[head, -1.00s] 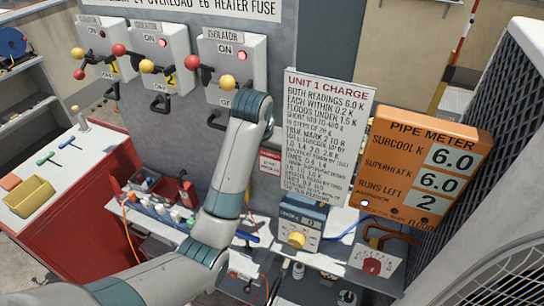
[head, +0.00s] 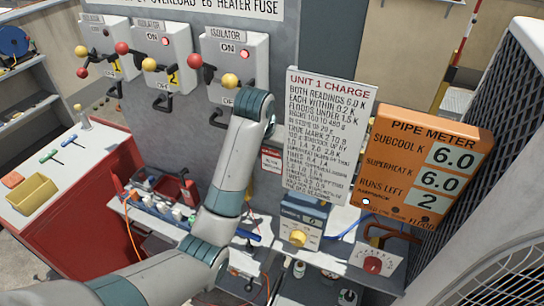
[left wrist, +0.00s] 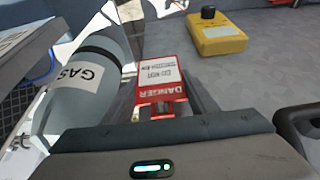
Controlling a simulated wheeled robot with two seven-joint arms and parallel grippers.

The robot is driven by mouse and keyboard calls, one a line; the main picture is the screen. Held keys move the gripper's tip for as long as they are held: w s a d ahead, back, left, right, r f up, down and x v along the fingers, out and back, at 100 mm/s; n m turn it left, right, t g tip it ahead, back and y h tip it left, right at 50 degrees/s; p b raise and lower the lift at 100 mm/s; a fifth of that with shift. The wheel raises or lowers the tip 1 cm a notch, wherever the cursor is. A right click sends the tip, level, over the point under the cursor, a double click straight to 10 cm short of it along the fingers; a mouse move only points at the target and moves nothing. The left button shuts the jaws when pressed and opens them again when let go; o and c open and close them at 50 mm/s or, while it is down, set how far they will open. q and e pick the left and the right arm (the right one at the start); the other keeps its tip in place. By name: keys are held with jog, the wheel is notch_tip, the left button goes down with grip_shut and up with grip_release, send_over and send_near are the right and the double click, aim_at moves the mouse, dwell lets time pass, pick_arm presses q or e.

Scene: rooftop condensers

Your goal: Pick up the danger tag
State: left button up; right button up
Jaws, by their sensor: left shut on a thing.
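The danger tag (left wrist: 160,78) is a small red and white card with upside-down lettering in the left wrist view. My left gripper (left wrist: 156,108) is shut on its near edge, and the card reaches out beyond the fingers. I cannot tell whether the tag still touches the panel. My right gripper is not in view.
Isolators (head: 235,55) with ball-ended levers line the panel above. The UNIT 1 CHARGE sheet (head: 328,135) and orange pipe meter (head: 420,165) stand right. A cluttered shelf lies below. A grey GAS cylinder (left wrist: 80,90) and yellow device (left wrist: 218,35) show in the left wrist view.

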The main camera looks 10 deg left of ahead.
pick_arm(q)
jog(key=shift+s+a+r, duration=0.1)
jog(key=shift+r, duration=0.05)
jog(key=shift+s+a, duration=0.1)
jog(key=shift+s+a+r, duration=0.1)
jog(key=shift+s, duration=0.35)
jog(key=s+a, duration=0.3)
jog(key=s, duration=1.3)
jog(key=shift+s+f, duration=0.2)
jog(key=shift+s, duration=0.05)
jog(key=shift+b, duration=0.3)
jog(key=w+a+f+n+b, duration=0.2)
jog(key=w+f+b, duration=0.3)
jog(key=b, duration=1)
notch_tip(320, 180, down, 4)
jog(key=shift+a+r+y, duration=0.25)
jog(key=shift+a+y, duration=0.1)
jog(key=shift+y, duration=0.05)
